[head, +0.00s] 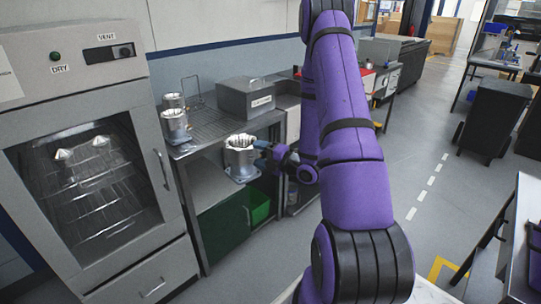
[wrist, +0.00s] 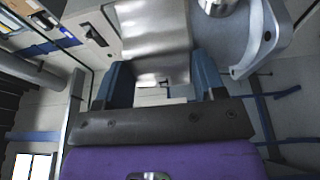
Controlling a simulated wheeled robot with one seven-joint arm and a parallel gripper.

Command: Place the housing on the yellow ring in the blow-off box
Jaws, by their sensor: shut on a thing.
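The housing (head: 241,160) is a silver machined cylinder with an open toothed top and a flanged base. It is upright in front of the bench in the head view. My gripper (head: 262,152) is shut on its right side. In the wrist view my gripper's blue fingers (wrist: 160,80) stand on either side of the housing's shiny metal wall (wrist: 155,35). A grey box (head: 246,98) with a lid, a handle and a label stands on the bench behind; I cannot read whether it is the blow-off box. No yellow ring is visible.

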